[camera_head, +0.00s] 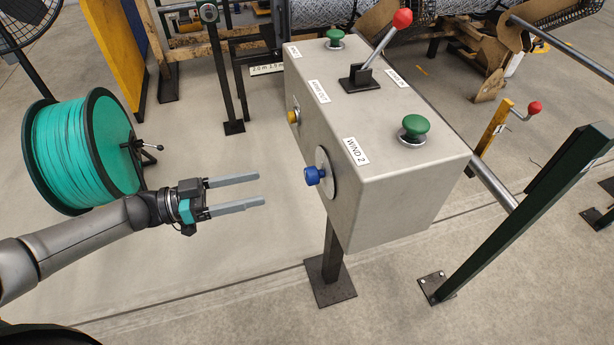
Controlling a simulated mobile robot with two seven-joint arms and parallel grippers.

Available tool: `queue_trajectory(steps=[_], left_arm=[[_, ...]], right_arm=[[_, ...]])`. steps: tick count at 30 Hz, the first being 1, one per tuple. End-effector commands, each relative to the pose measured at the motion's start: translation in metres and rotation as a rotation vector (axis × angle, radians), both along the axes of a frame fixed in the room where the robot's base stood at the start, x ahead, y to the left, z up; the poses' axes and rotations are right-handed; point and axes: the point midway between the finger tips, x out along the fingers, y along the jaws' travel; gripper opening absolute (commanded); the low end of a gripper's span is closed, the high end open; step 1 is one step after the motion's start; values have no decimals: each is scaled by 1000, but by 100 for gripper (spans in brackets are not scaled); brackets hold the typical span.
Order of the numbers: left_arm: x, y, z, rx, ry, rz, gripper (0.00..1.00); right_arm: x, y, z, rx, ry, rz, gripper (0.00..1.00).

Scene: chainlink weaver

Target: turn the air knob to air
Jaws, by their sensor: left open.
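A grey control box (420,205) stands on a post right of centre. A blue knob (313,176) on a pale round plate (326,166) sits on its left-facing side. I cannot read any "air" mark near it or tell where the knob points. My left gripper (262,189) is open and empty. Its two grey fingers point right, toward the blue knob, with a clear gap between them and it. My right gripper is out of view.
The box also carries a yellow knob (293,116), two green buttons (414,128) (334,38) and a red-topped lever (401,19). A teal wire spool (75,150) stands at left. A dark green post (530,215) stands at right. Open floor lies below my gripper.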

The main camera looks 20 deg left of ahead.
Motion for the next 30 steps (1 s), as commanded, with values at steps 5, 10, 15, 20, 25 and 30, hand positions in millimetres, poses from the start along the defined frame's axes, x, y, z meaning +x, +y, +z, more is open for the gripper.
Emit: queue_trajectory(steps=[5,10,15,20,25,30], left_arm=[[22,-36,1,-4,-6,0,77],[41,-65,0,-2,-5,1,77],[54,-87,0,-1,-3,2,77],[60,-96,0,1,-2,3,77],[61,-98,0,1,-1,3,77],[61,-98,0,1,-1,3,73]], right_arm=[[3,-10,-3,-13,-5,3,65],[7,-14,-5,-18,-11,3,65],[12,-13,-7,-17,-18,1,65],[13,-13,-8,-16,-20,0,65],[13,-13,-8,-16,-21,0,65],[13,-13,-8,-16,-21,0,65]])
